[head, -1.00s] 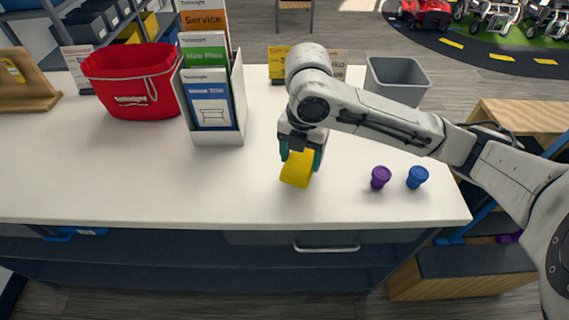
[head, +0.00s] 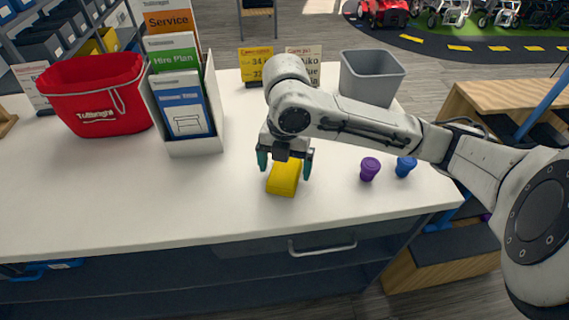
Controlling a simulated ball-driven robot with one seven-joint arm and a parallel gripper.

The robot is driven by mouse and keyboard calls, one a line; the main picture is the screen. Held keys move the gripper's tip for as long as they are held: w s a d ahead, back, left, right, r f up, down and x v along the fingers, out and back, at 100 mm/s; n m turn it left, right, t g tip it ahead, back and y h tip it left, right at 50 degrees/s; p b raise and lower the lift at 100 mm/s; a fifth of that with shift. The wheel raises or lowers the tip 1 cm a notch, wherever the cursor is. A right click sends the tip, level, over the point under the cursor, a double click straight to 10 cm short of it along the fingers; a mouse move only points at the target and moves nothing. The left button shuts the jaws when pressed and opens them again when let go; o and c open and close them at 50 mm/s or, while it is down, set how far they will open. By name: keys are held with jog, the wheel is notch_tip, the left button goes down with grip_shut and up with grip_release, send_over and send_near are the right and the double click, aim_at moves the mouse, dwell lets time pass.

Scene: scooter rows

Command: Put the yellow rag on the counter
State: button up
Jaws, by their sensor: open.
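The yellow rag (head: 284,178) is a small folded block that lies on the white counter (head: 130,205), towards its front edge. My gripper (head: 284,163) is open just above and behind the rag. Its two teal fingertips are spread, one to the left of the rag and one near its right far corner. The rag's far end is partly hidden under the gripper.
A purple cup (head: 370,169) and a blue cup (head: 405,167) stand right of the rag. The counter's front left is clear.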

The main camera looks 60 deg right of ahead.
aim_at(285, 169)
notch_tip(285, 169, up, 12)
jog(key=p, duration=0.1)
dwell(0.5)
jog(key=shift+w, duration=0.1)
